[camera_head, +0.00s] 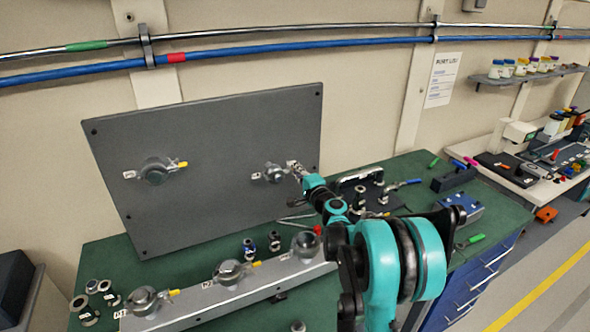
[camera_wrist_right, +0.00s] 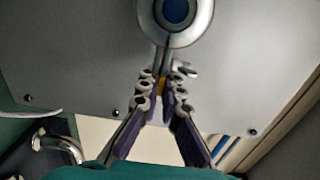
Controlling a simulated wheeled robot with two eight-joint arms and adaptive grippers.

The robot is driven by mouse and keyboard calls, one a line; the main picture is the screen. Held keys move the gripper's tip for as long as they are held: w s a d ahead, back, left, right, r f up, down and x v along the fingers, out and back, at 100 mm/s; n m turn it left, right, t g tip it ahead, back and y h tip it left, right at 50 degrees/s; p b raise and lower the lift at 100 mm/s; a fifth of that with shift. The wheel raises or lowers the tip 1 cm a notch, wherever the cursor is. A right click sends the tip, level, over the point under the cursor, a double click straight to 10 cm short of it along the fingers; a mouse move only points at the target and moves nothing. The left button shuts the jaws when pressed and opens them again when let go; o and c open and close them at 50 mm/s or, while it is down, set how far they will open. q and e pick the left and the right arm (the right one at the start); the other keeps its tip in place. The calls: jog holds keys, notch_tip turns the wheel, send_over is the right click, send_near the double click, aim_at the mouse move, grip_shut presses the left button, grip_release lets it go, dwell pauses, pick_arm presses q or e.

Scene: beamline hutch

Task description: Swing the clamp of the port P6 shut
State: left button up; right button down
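A grey upright panel (camera_head: 215,150) carries two round ports with clamps. The left port (camera_head: 155,170) has a clamp with a yellow-tipped lever pointing right. The right port (camera_head: 272,174) has my right gripper (camera_head: 295,168) at its right side; its label is too small to read. In the right wrist view the port's round face and dark blue centre (camera_wrist_right: 175,12) show at the top. The fingers of my right gripper (camera_wrist_right: 161,86) are close together below it, with the clamp's yellow lever (camera_wrist_right: 161,88) between them. My left gripper is out of view.
A grey rail (camera_head: 200,312) with several more clamped ports lies along the front of the green bench (camera_head: 405,170). Loose fittings (camera_head: 92,287) sit at the left. Tools and a blue box (camera_head: 462,208) lie at the right, partly behind my right arm.

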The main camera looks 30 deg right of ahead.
jog(key=shift+f, duration=0.1)
jog(key=c, duration=1.7)
grip_release()
jog(key=shift+s, duration=0.1)
jog(key=s, duration=1.1)
jog(key=shift+s+a, duration=0.35)
jog(key=shift+s, duration=0.05)
